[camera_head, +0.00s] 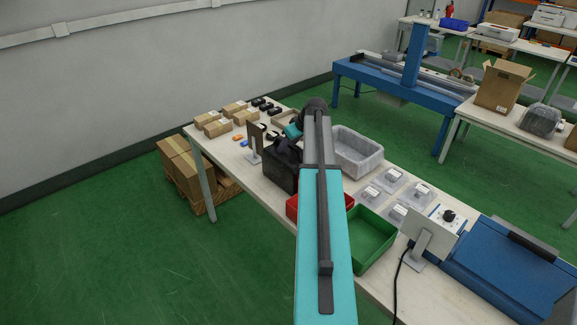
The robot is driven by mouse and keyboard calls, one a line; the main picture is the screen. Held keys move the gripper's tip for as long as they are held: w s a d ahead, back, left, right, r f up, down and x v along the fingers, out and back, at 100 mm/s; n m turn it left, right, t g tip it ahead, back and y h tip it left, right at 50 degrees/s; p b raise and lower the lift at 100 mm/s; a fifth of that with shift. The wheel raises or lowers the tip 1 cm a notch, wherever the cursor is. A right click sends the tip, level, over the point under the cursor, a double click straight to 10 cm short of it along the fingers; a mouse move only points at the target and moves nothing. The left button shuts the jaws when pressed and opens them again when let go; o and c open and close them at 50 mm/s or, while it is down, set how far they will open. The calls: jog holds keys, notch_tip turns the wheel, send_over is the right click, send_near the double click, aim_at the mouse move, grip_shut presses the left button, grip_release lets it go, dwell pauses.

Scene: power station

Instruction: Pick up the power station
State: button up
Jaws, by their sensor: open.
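A dark box-shaped thing (281,174), which looks like the power station, stands on the long table left of my arm. Its right side is partly hidden by my arm. My gripper (288,150) is small and dark at the end of the arm, just below a teal wrist part. It appears open and is over or close to the top of the dark box. Dark on dark, its fingers are hard to make out, and I cannot tell whether they touch the box.
A grey bin (357,154) stands right of my arm. A red tray (292,207) and a green tray (371,240) are nearer. A small upright panel (255,143) stands close left of the dark box. Cartons (218,128) and small black items (263,104) lie at the far end.

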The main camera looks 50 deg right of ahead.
dwell(0.4)
grip_shut()
dwell(1.2)
jog(key=shift+d+r, duration=0.1)
jog(key=shift+r, duration=0.05)
